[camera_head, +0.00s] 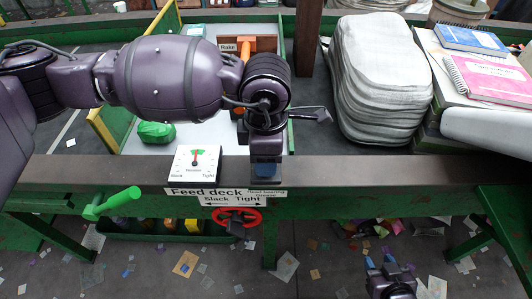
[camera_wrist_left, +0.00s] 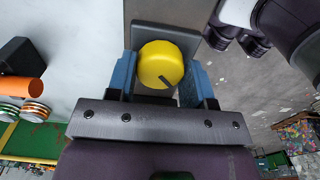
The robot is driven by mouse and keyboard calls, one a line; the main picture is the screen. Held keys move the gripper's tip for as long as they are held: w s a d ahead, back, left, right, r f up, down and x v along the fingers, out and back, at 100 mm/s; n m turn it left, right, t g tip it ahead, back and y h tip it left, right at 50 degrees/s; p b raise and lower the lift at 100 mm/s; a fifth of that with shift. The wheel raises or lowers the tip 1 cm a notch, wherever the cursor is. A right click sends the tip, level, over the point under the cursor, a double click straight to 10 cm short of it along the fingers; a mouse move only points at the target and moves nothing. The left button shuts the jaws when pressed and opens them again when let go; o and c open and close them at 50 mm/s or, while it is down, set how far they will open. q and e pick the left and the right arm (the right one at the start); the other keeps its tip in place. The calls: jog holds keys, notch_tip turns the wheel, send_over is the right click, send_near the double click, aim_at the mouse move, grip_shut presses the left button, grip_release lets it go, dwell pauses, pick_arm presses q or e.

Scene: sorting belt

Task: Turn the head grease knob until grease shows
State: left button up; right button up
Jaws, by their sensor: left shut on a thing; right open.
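The yellow head grease knob (camera_wrist_left: 160,65) with a dark mark near its lower edge sits between the blue fingers of my left gripper (camera_wrist_left: 165,80), which is shut on it. In the head view my left gripper (camera_head: 267,168) points down at the green frame's edge, just above the small "Head bearing Grease" label (camera_head: 267,192). There the knob is hidden behind the gripper. I see no grease that I can make out in either view. My right gripper (camera_head: 389,264) is open and empty, low in front of the frame.
A tension gauge (camera_head: 195,164) stands left of my left gripper. Below are a red handwheel (camera_head: 237,217) and a green handle (camera_head: 112,203). A grey stack (camera_head: 385,80) and notebooks (camera_head: 490,78) lie at right. A brake sign (camera_head: 237,45) stands behind my arm. Scraps litter the floor.

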pick_arm(q)
jog(key=o, duration=0.9)
notch_tip(320, 180, up, 11)
jog(key=shift+f+p, duration=0.1)
jog(key=shift+p, duration=0.2)
